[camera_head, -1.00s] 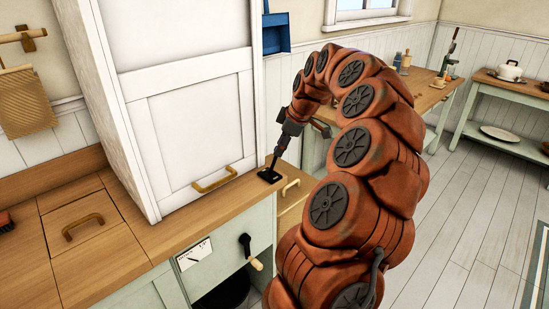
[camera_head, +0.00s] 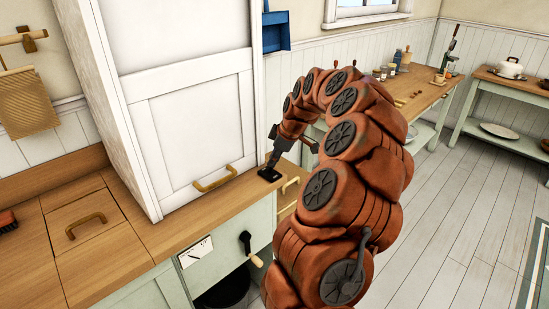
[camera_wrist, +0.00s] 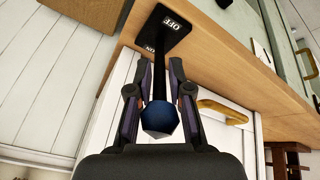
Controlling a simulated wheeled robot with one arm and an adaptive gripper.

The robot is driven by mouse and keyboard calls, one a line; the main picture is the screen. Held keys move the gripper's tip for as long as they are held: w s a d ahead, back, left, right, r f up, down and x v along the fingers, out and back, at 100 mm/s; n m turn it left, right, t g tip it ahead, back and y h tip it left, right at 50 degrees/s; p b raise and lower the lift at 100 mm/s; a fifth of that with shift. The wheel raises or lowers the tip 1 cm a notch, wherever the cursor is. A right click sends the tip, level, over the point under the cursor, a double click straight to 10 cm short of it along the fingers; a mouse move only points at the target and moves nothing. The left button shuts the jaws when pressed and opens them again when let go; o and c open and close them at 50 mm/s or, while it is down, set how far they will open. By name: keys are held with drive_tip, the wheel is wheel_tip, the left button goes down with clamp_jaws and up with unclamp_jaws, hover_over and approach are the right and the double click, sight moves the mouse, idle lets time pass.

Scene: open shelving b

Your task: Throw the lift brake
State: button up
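The lift brake is a black lever on a black plate (camera_head: 268,174) on the wooden counter, in front of the white cabinet. In the wrist view the plate (camera_wrist: 168,32) reads OFF at its far end and ON at its near end, partly behind the shaft. The dark shaft (camera_wrist: 158,75) leads to a blue knob (camera_wrist: 159,119) near my palm. My gripper (camera_wrist: 160,72) has its fingers on either side of the shaft and knob, with gaps visible beside the shaft. Contact with the knob is unclear. In the head view my gripper (camera_head: 276,151) is at the lever, partly hidden by my arm.
The white cabinet door (camera_head: 196,125) with its brass handle (camera_head: 215,179) stands close to the left of the lever. Below the counter are a black crank (camera_head: 247,244) and a white gauge card (camera_head: 195,252). Open floor lies to the right.

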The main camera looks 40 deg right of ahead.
clamp_jaws()
